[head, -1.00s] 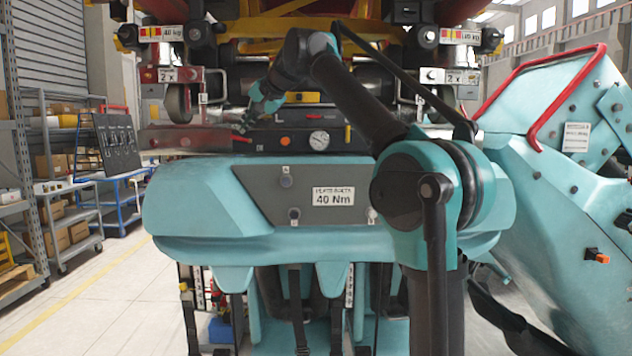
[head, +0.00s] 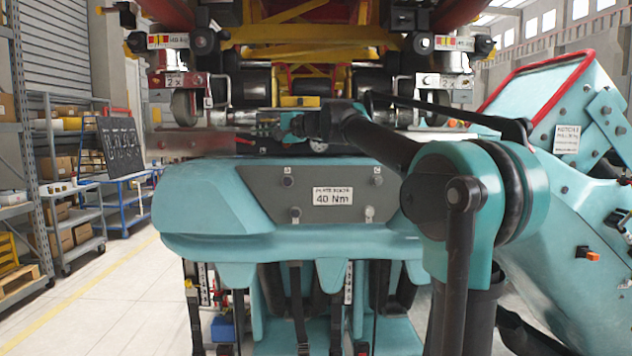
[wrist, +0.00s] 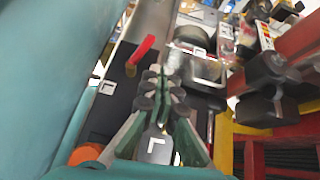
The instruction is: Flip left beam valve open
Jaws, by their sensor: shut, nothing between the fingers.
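The left beam valve's red lever (head: 245,140) shows small at the left end of the dark panel above the teal seat unit. In the wrist view the red lever (wrist: 140,50) sticks up at a slant from the dark panel, just left of and beyond my fingertips. My gripper (wrist: 165,78) is shut and empty, with a visible gap to the lever. In the head view my gripper (head: 262,130) is in front of the panel by the lever, and my arm hides much of the panel.
An orange round button (wrist: 85,153) sits on the panel near my gripper. The teal seat unit (head: 200,215) fills the lower middle. Red and yellow framework (head: 300,45) hangs above. A teal train part (head: 560,190) stands at right. Open floor lies at left.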

